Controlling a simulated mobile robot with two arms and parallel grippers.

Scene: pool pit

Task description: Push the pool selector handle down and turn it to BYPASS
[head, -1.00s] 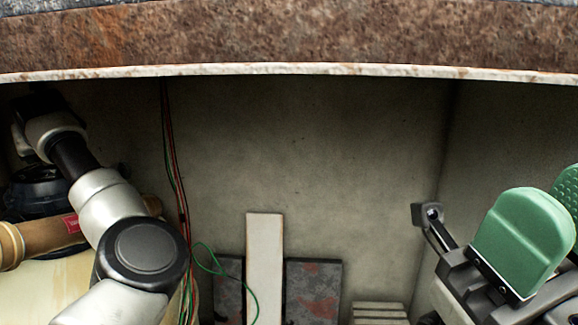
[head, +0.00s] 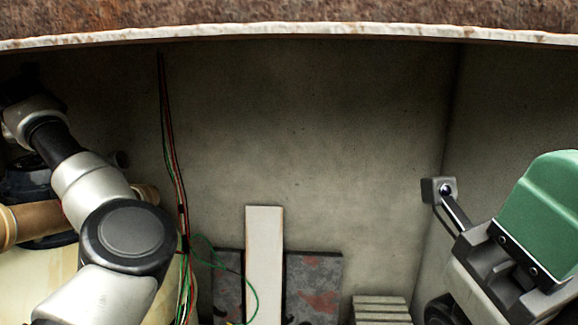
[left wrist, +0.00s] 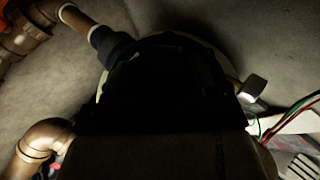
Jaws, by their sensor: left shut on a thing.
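The pool selector valve shows in the head view as a black body (head: 38,190) at the left edge, partly behind my left arm. Its handle cannot be made out there, and the BYPASS mark is not readable. In the left wrist view my left gripper (left wrist: 165,110) is a very dark shape over the valve, shut on what appears to be the handle. Fingers and handle merge in shadow, so the handle's height and angle cannot be told.
A brown pipe (head: 25,224) meets the valve above a cream tank (head: 25,275). Red and green wires (head: 175,150) hang beside my left arm. A white board (head: 264,265) and dark panels (head: 314,285) stand at the back wall. A rusty rim (head: 300,12) crosses the top.

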